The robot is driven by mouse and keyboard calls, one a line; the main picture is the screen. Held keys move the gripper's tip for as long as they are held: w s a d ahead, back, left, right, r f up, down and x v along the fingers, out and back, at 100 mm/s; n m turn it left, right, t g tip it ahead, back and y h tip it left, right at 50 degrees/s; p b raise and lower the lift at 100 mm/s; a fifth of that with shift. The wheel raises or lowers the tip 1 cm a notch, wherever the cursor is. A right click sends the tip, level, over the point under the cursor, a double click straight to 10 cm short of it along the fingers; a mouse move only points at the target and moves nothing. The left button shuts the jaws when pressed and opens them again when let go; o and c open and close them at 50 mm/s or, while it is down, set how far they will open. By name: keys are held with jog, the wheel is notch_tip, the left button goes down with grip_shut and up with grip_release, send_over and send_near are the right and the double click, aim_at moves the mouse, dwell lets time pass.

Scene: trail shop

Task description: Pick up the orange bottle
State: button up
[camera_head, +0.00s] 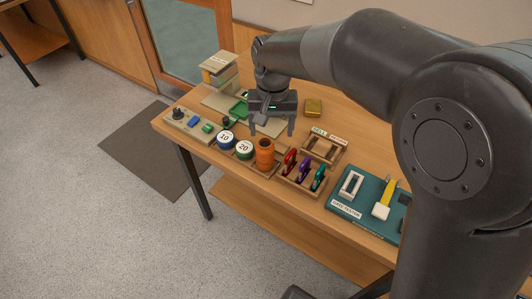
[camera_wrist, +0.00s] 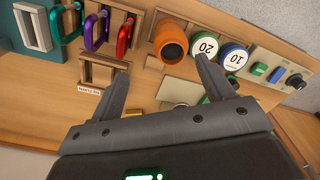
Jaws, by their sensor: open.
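The orange bottle (camera_head: 265,153) stands upright near the table's front edge, at the right end of a row with the blue disc and green disc. In the wrist view the orange bottle (camera_wrist: 171,40) shows its dark round opening, beyond and between my open fingers. My gripper (camera_head: 271,130) is open and empty above the table, a little behind the bottle and apart from it. Its two fingers also show in the wrist view (camera_wrist: 165,88). Nothing hides the bottle's upper part in either view.
A blue disc marked 10 (camera_head: 226,140) and a green disc marked 20 (camera_head: 244,149) sit left of the bottle. Red, purple and teal carabiners (camera_head: 304,168) stand in a wooden rack to its right. A teal board (camera_head: 345,207) lies further right. A yellow-gold box (camera_head: 313,107) lies behind.

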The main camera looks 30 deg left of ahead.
aim_at(265, 144)
jog(key=f, duration=0.1)
jog(key=a+f, duration=0.1)
jog(key=f, duration=0.3)
jog(key=shift+s+a+f, duration=0.2)
jog(key=shift+s+a, duration=0.05)
jog(key=shift+s, duration=0.15)
jog(key=shift+w+a+f, duration=0.1)
jog(key=shift+f, duration=3.1)
jog(key=shift+c, duration=0.2)
jog(key=c, duration=1.1)
jog(key=shift+r, duration=0.1)
jog(key=shift+c, duration=0.2)
